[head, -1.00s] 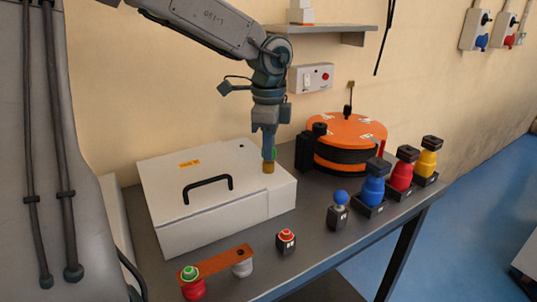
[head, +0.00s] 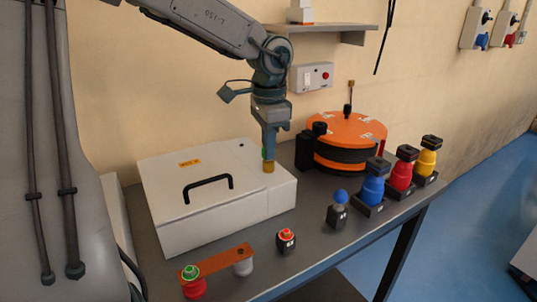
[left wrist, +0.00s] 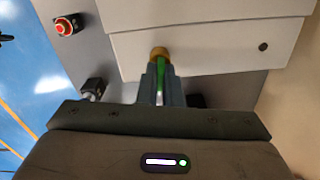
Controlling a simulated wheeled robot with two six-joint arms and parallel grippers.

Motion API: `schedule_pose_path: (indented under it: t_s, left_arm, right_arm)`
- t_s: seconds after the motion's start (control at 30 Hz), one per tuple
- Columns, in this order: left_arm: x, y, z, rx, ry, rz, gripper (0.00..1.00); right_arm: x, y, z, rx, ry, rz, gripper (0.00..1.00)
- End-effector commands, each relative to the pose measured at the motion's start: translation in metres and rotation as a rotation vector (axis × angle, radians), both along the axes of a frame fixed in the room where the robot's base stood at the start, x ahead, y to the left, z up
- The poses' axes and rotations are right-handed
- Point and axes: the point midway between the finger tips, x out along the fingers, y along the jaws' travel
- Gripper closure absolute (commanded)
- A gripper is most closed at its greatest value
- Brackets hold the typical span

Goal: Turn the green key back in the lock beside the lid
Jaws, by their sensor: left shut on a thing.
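The white box with its lid (head: 190,172) and black handle (head: 208,188) stands on the grey bench, lid down. The brass lock (head: 268,167) is on the box's right part, beside the lid. It also shows in the left wrist view (left wrist: 159,53). My left gripper (head: 268,151) points down just above the lock, shut on the green key (left wrist: 161,78). The fingers hide most of the key; a green sliver shows beside them in the head view (head: 264,153). The key's exact angle is hard to tell. My right gripper is not in view.
An orange and black round unit (head: 347,140) stands behind right. Blue (head: 373,187), red (head: 402,174) and yellow (head: 427,162) knobbed pieces line the right edge. A blue-ball lever (head: 338,208), a red button (head: 286,240) and an orange bar (head: 217,262) are in front.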

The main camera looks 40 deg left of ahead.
Motion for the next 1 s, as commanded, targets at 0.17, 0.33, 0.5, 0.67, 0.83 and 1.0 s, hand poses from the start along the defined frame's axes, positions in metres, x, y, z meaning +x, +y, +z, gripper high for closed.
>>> schedule_pose_path:
  t_s: [0.17,0.33,0.5,0.67,0.83,1.0]
  left_arm:
    - [0.0,0.0,0.0,0.0,0.0,-0.002,0.71]
    - [0.0,0.0,0.0,0.0,0.0,-0.002,0.69]
    - [0.0,0.0,0.001,0.0,0.0,-0.003,0.69]
    - [0.0,0.0,0.009,0.0,0.0,-0.003,0.69]
    - [0.0,0.0,0.026,0.0,0.0,-0.003,0.69]
    - [0.0,0.0,0.051,0.0,0.0,-0.003,0.69]
  right_arm:
    - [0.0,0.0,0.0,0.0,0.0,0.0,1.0]
    - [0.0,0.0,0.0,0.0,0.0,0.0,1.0]
    - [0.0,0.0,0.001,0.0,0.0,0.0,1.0]
    - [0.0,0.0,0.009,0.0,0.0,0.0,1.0]
    - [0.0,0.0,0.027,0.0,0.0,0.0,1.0]
    - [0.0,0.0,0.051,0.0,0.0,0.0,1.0]
